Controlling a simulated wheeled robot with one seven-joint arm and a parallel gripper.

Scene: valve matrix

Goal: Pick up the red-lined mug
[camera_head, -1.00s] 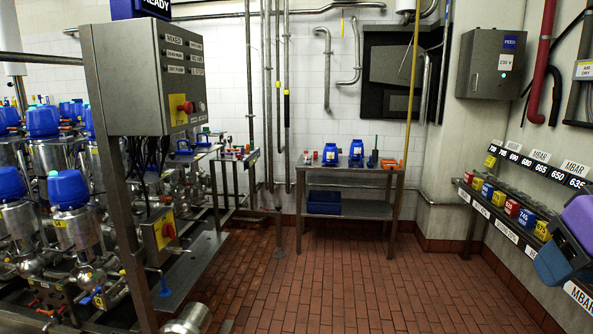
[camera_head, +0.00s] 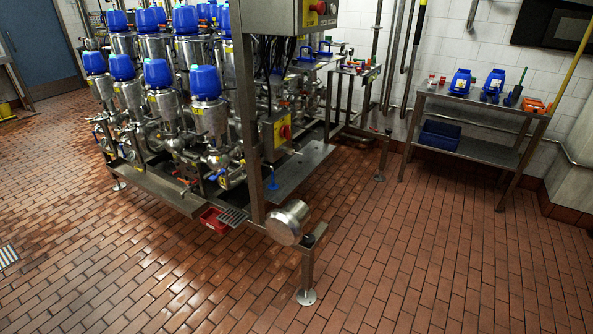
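Two small red-and-white items (camera_head: 437,81) stand at the left end of the steel table (camera_head: 485,104) at the back right in the head view. They are too small to tell whether either is the red-lined mug. No other thing in the view can be made out clearly as a mug. My gripper is not in view.
The valve matrix (camera_head: 165,115), with blue-topped valves, fills the left and middle. A steel post foot (camera_head: 307,296) and round steel end (camera_head: 288,222) jut toward me. A blue bin (camera_head: 440,134) sits on the table's lower shelf. Tiled floor (camera_head: 430,250) is clear at right.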

